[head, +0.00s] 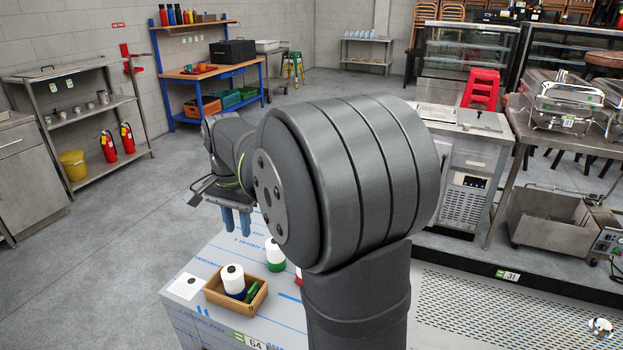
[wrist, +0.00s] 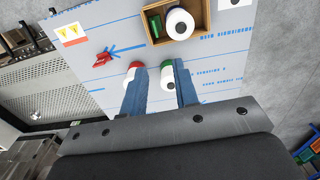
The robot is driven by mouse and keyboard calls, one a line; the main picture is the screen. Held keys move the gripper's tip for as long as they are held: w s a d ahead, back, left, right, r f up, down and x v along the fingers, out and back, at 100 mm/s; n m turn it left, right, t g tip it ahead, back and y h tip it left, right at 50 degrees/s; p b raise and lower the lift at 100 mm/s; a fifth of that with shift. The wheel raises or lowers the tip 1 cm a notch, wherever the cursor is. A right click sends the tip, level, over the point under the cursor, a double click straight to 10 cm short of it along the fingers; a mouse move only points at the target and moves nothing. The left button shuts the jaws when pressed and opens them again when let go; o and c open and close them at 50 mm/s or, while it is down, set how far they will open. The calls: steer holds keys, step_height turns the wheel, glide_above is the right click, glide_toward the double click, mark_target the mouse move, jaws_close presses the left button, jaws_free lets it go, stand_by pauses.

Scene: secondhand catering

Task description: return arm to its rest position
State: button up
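My gripper (head: 237,228) hangs fingers-down in the air above the pale work surface (head: 195,316), left of my thick arm links in the head view. In the wrist view, the two blue fingers of my gripper (wrist: 158,82) stand apart with nothing held between them. A white-and-green container (wrist: 167,77) appears between the fingers there, but stands below on the surface; it also shows in the head view (head: 275,255). A white-and-red container (wrist: 132,72) is partly hidden by the left finger.
A wooden box (head: 214,296) holds a white-and-blue container (head: 233,280) and a green item (head: 252,290). A red item (wrist: 103,58) lies on the surface. Shelving (head: 98,115) and a blue-framed bench (head: 200,76) stand farther back. The floor at left is clear.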

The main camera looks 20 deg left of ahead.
step_height(320, 180, down, 8)
stand_by(0.8)
steer(key=shift+f, duration=0.15)
